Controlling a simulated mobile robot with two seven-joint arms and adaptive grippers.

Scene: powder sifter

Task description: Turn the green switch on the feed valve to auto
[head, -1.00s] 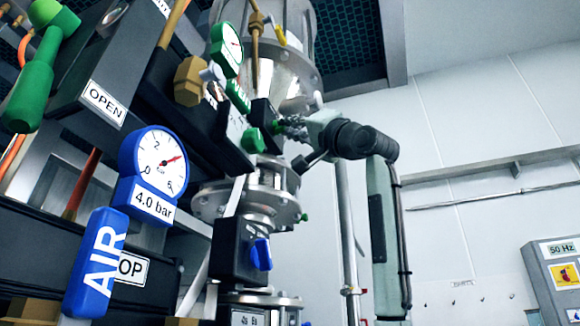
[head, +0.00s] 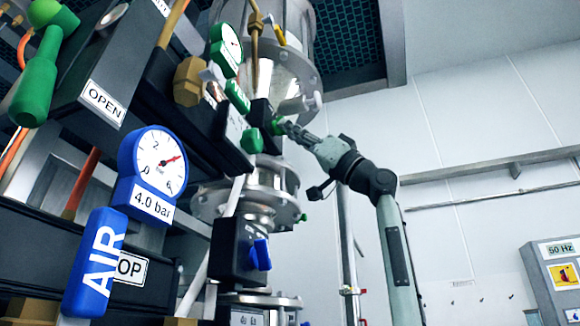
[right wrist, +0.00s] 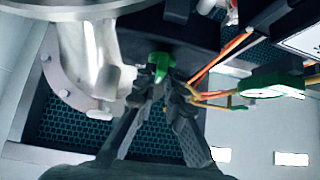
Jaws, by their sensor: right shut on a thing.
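The green switch (head: 277,127) sits on the front of a black box (head: 262,114) on the feed valve, high on the metal column. In the right wrist view the green switch (right wrist: 160,62) shows between the fingertips. My right gripper (head: 288,128) reaches it from the right, and its fingers are shut on the switch; they also show in the right wrist view (right wrist: 164,82). The fingers partly cover the switch, and I cannot read its setting. My left gripper is not in view.
A green gauge (head: 226,46) and a green block (head: 252,141) are close left of the gripper. A lower black box has a blue switch (head: 260,254). A blue gauge (head: 159,160) reads 4.0 bar. A thin vertical pipe (head: 348,270) stands below my wrist. The right side is open.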

